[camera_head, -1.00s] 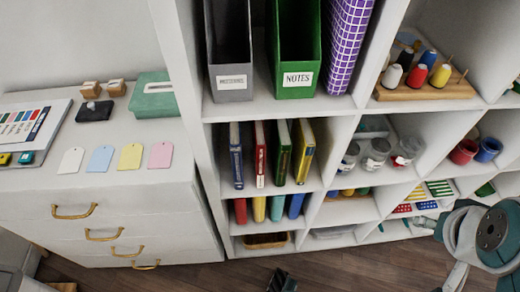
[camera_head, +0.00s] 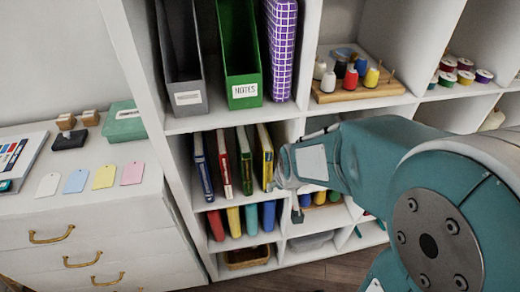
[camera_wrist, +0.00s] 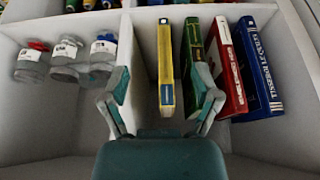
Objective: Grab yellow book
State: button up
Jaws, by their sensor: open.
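The yellow book (camera_head: 265,157) stands upright with its spine out at the right end of a row of books in a shelf cubby. In the wrist view the yellow book (camera_wrist: 165,62) is in the upper middle, left of the green book. My gripper (camera_wrist: 163,98) is open and empty, its fingers on either side of the yellow book's spine in the picture. The right finger overlaps the green book (camera_wrist: 192,45) in the picture; contact cannot be told. In the head view my gripper (camera_head: 288,180) is at the cubby's right side, its fingers partly hidden by my arm.
A red book (camera_head: 224,162) and a blue book (camera_head: 203,167) stand left of the green one. A cubby divider (camera_wrist: 145,45) is close beside the yellow book. Glass jars (camera_wrist: 68,60) are beyond it. Several coloured books fill the cubby below.

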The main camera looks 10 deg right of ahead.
aim_at(268, 156)
jog(key=w+f, duration=0.1)
jog(key=w, duration=0.3)
jog(key=w+f, duration=0.1)
jog(key=w, duration=0.8)
jog(key=shift+w+a+f, duration=0.15)
jog(key=shift+a+f, duration=0.25)
jog(key=shift+w+f, duration=0.15)
jog(key=shift+f, duration=0.35)
grip_shut()
